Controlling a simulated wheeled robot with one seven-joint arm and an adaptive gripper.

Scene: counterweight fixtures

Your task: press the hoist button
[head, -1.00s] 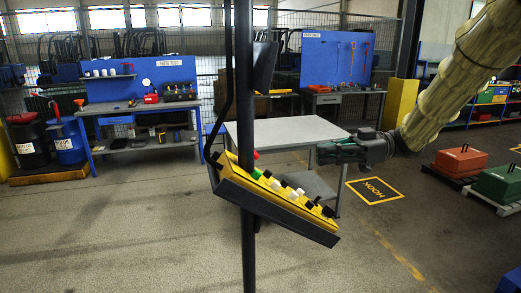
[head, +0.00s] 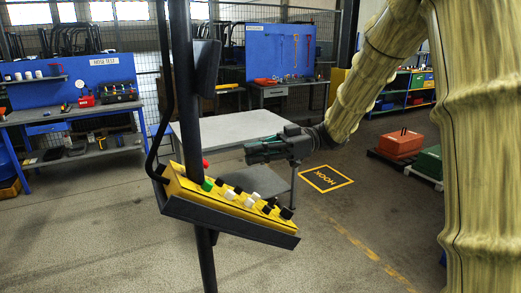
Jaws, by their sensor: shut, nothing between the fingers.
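A yellow control panel (head: 183,190) hangs tilted on a dark post in the head view, left of centre. Its top carries a red button (head: 206,164), a green button (head: 207,185), and several black and white buttons (head: 254,197). I cannot read any labels, so I cannot tell which is the hoist button. My gripper (head: 247,154) is shut and empty. In the picture it is above and to the right of the red button, pointing left, with no visible contact with the panel.
The dark post (head: 184,100) stands upright behind the panel. A grey table (head: 225,130) is behind my gripper. The floor has a yellow HOOK marking (head: 326,179). Red (head: 401,144) and green boxes sit at the right. Blue workbenches line the back.

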